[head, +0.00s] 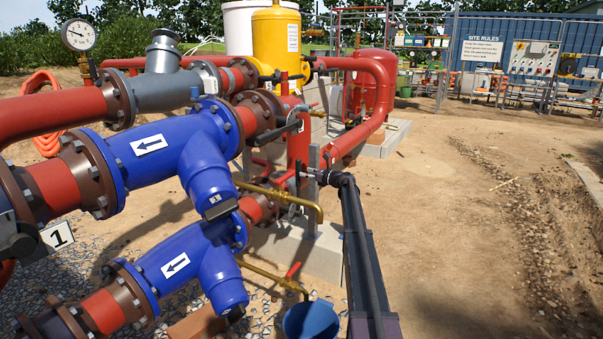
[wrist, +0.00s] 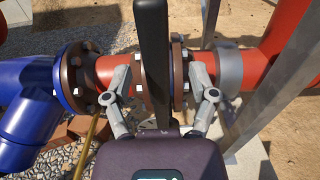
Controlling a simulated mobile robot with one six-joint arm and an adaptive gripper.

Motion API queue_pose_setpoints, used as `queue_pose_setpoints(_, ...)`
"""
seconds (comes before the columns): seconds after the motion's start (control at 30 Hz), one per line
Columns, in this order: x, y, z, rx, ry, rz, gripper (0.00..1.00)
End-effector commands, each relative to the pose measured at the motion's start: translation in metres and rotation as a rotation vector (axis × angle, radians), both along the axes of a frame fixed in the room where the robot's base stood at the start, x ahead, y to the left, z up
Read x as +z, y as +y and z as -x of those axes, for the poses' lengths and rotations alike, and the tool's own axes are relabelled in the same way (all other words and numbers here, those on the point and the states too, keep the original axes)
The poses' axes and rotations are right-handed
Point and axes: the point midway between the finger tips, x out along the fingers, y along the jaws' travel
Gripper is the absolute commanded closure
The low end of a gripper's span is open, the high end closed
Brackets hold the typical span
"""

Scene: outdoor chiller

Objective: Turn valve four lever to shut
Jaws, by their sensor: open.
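A long dark lever (wrist: 155,50) stands upright in the wrist view, in front of a flanged joint in a red pipe (wrist: 110,69). I take it for valve four's lever, but no number shows there. My gripper (wrist: 166,62) is open, with one grey finger on each side of the lever. I cannot tell whether either finger touches it. The valve body behind is partly hidden by the lever. In the head view my gripper (head: 300,174) is at the lower red pipework, beside a grey post; the lever cannot be made out clearly there.
Blue strainers (head: 175,146) with white arrows and red pipes fill the left. A grey upright post (head: 313,190) stands close to my gripper, and also shows in the wrist view (wrist: 275,85). A blue bucket (head: 311,320) sits below. Sandy ground at right is open.

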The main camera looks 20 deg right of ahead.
Motion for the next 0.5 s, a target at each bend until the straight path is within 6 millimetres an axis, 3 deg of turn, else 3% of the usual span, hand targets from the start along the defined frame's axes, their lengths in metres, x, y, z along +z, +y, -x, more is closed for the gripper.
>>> queue_pose_setpoints(0.2,0.000,-0.022,0.031,-0.003,0.000,0.000,0.26)
queue_pose_setpoints(0.5,0.000,-0.044,0.061,-0.003,0.001,0.001,0.26)
